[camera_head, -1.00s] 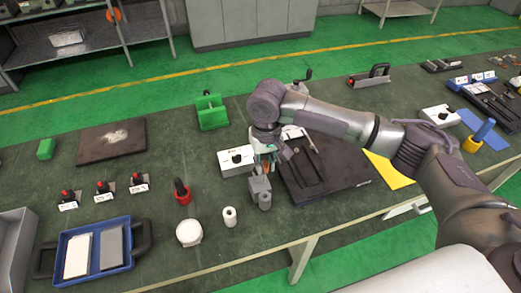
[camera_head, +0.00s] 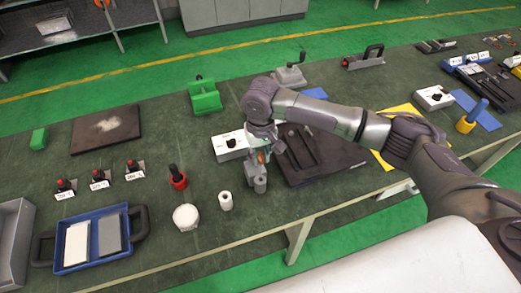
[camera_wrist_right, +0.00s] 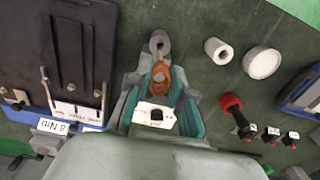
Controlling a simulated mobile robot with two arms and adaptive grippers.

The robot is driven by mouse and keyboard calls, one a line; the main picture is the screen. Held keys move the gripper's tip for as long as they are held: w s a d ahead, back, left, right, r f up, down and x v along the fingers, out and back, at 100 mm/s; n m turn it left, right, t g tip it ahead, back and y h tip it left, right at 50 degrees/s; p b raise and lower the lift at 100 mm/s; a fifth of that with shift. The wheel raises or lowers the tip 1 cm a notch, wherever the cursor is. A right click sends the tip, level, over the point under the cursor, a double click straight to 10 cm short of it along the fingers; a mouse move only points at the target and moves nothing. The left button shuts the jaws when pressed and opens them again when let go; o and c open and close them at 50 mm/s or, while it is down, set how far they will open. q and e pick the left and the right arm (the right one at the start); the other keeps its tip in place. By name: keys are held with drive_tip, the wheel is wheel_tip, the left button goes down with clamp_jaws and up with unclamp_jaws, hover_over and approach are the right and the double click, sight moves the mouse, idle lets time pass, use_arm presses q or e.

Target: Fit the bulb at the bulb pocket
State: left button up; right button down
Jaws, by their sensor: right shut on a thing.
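My right gripper (camera_head: 260,158) is low over the near part of the bench, fingers pointing down. In the right wrist view, its teal-lined fingers (camera_wrist_right: 163,92) are shut on an orange-brown rounded piece (camera_wrist_right: 163,76); I cannot tell for sure that it is the bulb. A grey block with an upright hollow cylinder (camera_head: 260,185) stands just under and in front of the fingers. It also shows beyond the fingertips in the right wrist view (camera_wrist_right: 160,42). Whether this is the bulb pocket, and whether the held piece touches it, is unclear. My left gripper is out of sight.
A white box with a black knob (camera_head: 229,145) stands close behind the gripper. A black fixture plate (camera_head: 335,158) lies to the right. A white roll (camera_head: 226,201), a white round lid (camera_head: 186,217) and a red-based tool (camera_head: 178,178) stand to the left.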

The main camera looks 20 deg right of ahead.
drive_tip(key=shift+f, duration=0.95)
drive_tip(key=shift+p, duration=0.35)
drive_tip(key=shift+p, duration=0.3)
idle(0.6)
drive_tip(key=shift+p, duration=0.35)
idle(0.6)
